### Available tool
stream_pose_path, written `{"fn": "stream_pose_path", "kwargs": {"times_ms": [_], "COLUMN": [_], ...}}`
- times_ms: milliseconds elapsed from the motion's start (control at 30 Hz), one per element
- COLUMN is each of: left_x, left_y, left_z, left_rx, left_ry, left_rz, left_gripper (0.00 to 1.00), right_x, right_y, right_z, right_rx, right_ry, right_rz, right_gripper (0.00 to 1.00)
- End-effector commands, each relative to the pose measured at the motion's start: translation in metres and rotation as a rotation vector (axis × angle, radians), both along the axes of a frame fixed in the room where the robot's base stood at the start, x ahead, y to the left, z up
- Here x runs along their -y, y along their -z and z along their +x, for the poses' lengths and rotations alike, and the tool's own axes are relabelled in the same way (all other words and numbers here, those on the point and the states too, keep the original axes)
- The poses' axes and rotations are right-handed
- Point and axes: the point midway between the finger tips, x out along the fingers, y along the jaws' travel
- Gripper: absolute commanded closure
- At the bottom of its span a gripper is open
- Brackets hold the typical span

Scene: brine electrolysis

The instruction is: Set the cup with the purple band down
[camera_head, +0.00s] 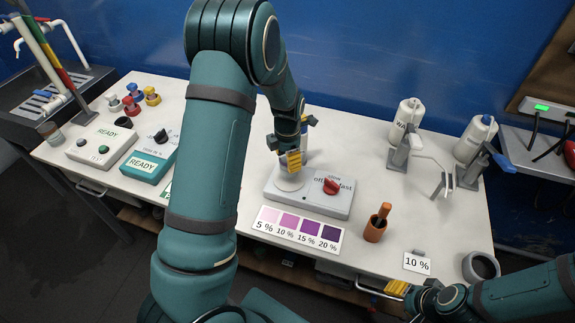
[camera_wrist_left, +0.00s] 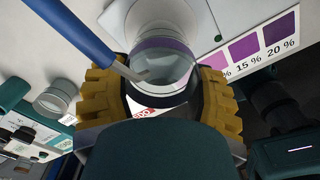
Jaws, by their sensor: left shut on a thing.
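The cup with the purple band (camera_wrist_left: 165,45) is clear glass and sits between the yellow finger pads of my left gripper in the left wrist view. My left gripper (camera_head: 292,161) is shut on it, over the left part of the grey stirrer (camera_head: 312,201) with its red knob. The gripper and arm mostly hide the cup in the head view, and I cannot tell whether its base touches the stirrer's plate. A blue-handled tool (camera_wrist_left: 75,35) reaches to the cup's mouth in the wrist view. My right gripper (camera_head: 398,288) is at the lower right, its opening unclear.
A purple shade card (camera_head: 298,229) lies in front of the stirrer. An orange mortar (camera_head: 376,228) with a pestle, a 10 % card (camera_head: 417,263) and a grey ring (camera_head: 481,267) are to the right. Two bottles on stands (camera_head: 407,118) are behind. READY boxes (camera_head: 149,165) stand left.

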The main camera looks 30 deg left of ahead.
Motion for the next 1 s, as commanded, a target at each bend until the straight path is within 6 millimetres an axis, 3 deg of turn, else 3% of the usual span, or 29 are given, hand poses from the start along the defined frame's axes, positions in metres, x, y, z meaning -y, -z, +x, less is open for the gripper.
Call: {"fn": "stream_pose_path", "kwargs": {"times_ms": [200,600,633,700,1000], "left_x": [0.0,0.0,0.0,0.0,0.0], "left_y": [0.029,0.035,0.035,0.034,0.033], "left_z": [-0.001,0.0,0.0,0.0,0.0], "left_rx": [-0.002,0.0,0.0,-0.001,-0.001], "left_ry": [0.0,0.0,0.0,0.0,0.0], "left_rz": [0.0,0.0,0.0,-0.001,-0.001], "left_gripper": [0.84,0.84,0.31,0.08,0.08], "right_x": [0.0,0.0,0.0,0.0,0.0], "right_y": [0.002,0.005,0.004,0.004,0.004], "right_z": [0.0,0.0,0.0,0.0,0.0], "right_rx": [0.0,0.0,0.0,0.0,0.0], "right_ry": [0.0,0.0,0.0,0.0,0.0], "right_rz": [0.0,-0.001,-0.001,-0.001,-0.001], "right_gripper": [0.53,0.53,0.53,0.53,0.53]}}
